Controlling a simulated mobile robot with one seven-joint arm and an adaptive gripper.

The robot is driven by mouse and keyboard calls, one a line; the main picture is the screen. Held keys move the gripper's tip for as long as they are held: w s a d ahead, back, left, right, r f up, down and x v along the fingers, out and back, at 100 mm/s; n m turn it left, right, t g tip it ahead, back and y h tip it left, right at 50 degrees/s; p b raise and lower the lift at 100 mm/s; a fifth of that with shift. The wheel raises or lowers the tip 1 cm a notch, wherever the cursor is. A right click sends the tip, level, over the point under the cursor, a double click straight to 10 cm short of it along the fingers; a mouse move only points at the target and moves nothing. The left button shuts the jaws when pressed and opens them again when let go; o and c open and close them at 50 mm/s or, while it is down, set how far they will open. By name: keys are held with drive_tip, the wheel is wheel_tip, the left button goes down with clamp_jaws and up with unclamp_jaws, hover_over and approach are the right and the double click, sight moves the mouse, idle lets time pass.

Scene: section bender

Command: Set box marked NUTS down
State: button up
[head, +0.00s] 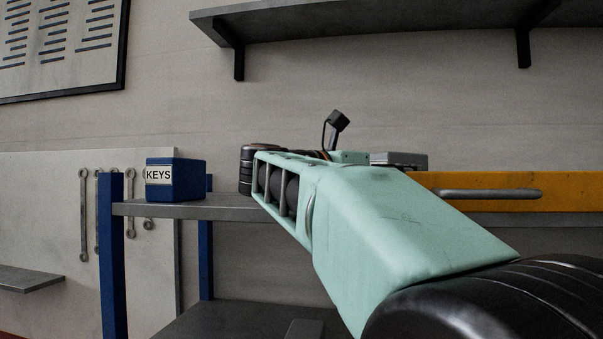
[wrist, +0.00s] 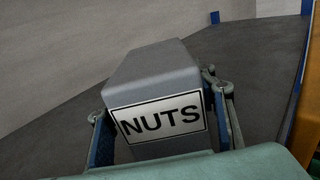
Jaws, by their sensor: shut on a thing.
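The grey box marked NUTS (wrist: 150,75) fills the middle of the wrist view, its white label facing the camera. My gripper (wrist: 165,125) is shut on it, with one finger on each side. Below and behind the box lies a dark grey surface (wrist: 255,65). I cannot tell whether the box touches it. In the head view my arm hides the gripper. A small grey block (head: 398,159) shows behind the arm there; I cannot tell whether it is the held box.
A blue box marked KEYS (head: 174,181) stands on the left end of the grey bench top (head: 225,207). A yellow-orange part with a grey bar (head: 560,190) is at the right. A wall shelf (head: 400,18) hangs above. Bench room shows right of the KEYS box.

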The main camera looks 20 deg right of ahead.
sight(386, 158)
drive_tip(key=shift+f, duration=0.1)
drive_tip(key=shift+f, duration=0.15)
drive_tip(key=o, duration=1.6)
drive_tip(key=b+v, duration=0.2)
drive_tip(key=v, duration=0.4)
drive_tip(key=shift+v, duration=0.8)
